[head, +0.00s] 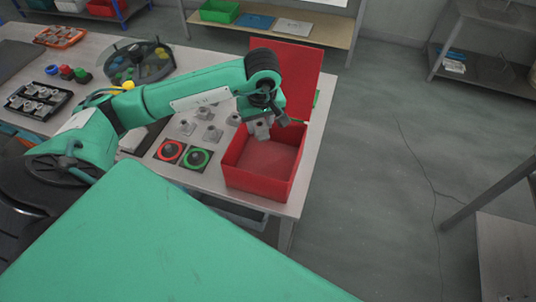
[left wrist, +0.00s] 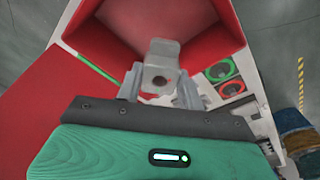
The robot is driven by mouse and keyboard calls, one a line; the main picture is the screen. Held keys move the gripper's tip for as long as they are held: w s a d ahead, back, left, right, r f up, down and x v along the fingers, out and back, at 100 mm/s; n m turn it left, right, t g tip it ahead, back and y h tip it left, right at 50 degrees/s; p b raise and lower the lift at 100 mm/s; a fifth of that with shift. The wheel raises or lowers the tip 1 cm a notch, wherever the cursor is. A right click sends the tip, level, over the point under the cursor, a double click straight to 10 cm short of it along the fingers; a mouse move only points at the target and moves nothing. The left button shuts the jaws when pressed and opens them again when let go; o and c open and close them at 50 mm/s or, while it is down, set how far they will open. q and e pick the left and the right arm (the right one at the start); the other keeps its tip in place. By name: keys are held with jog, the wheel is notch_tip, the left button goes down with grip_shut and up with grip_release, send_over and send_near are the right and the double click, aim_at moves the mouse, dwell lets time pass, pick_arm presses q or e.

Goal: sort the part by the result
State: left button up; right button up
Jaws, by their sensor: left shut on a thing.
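The red box's lid (head: 290,75) stands open at the back, and the floor I see inside is bare. A red-ringed round button (head: 169,151) and a green-ringed one (head: 198,158) sit on the table left of the box. My right gripper is not in view.
Several grey metal parts (head: 212,134) stand on the table behind the buttons. A dark tray (head: 38,101) of similar parts, small coloured knobs (head: 67,72) and a round clear-covered container (head: 139,64) are farther left. Open floor lies right of the table.

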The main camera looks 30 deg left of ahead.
pick_arm(q)
jog(key=o, duration=1.1)
jog(key=shift+r, duration=0.1)
jog(key=shift+s+d+r+b, duration=0.25)
jog(key=shift+r+b, duration=0.25)
jog(key=shift+r, duration=1.75)
jog(key=shift+s+d+r+b, duration=0.25)
jog(key=shift+r+b, duration=0.2)
jog(key=shift+r, duration=1.8)
jog(key=shift+s+d+r+b, duration=0.15)
jog(key=shift+d+r+b, duration=0.3)
jog(key=shift+r, duration=1.8)
jog(key=shift+a, duration=0.1)
